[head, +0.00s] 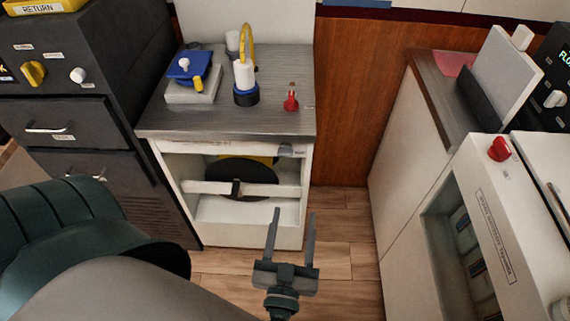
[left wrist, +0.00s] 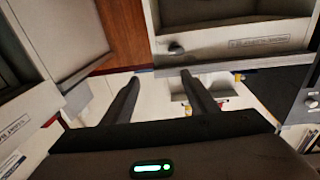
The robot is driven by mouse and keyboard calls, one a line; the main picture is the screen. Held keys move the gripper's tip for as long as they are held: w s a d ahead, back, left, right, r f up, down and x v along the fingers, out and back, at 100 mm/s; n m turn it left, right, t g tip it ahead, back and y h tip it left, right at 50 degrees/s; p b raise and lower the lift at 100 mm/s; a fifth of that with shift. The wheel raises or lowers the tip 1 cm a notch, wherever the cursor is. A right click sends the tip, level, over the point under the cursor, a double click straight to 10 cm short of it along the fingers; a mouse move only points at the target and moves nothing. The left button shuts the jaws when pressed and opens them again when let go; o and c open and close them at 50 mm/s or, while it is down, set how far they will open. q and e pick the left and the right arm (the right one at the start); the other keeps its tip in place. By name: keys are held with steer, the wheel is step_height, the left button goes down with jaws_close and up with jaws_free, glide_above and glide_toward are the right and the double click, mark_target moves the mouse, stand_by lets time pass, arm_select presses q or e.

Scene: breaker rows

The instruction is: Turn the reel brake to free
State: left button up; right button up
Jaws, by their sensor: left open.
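No label that I can read names the reel brake. A dark round reel (head: 240,178) with some yellow behind it sits in the open front of the white cabinet (head: 222,238). A pale crossbar (head: 275,190) with a small black piece (head: 236,188) runs in front of it. A small red handle (head: 291,101) stands upright on the cabinet's grey top. My left gripper (head: 292,214) is open and empty, low in front of the cabinet and apart from it. Its open fingers also show in the left wrist view (left wrist: 160,77). My right gripper is out of view.
A blue-topped device (head: 190,70) and a white post with a yellow loop (head: 245,75) stand on the cabinet top. A dark unit (head: 70,100) with drawers is at left. At right, a white unit carries a red knob (head: 499,148). Wooden floor (head: 340,250) lies clear between them.

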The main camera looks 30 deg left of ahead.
mark_target(286, 155)
arm_select(q)
steer(key=shift+s+a+r+n+g+y, duration=0.25)
steer(key=shift+s+a+n+g+y, duration=0.1)
steer(key=shift+s+a+g, duration=0.15)
steer(key=shift+s+a+r+n+g+y, duration=0.2)
steer(key=shift+s+a+n+g+y, duration=0.15)
steer(key=shift+a, duration=0.2)
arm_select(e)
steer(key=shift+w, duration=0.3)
arm_select(q)
steer(key=x, duration=1.7)
steer(key=shift+w+p, duration=0.2)
steer(key=shift+p, duration=0.15)
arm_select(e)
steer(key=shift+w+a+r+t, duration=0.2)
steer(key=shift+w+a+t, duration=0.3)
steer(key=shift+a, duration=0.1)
arm_select(q)
steer(key=c, duration=1.1)
steer(key=shift+o, duration=0.2)
steer(key=shift+r, duration=0.1)
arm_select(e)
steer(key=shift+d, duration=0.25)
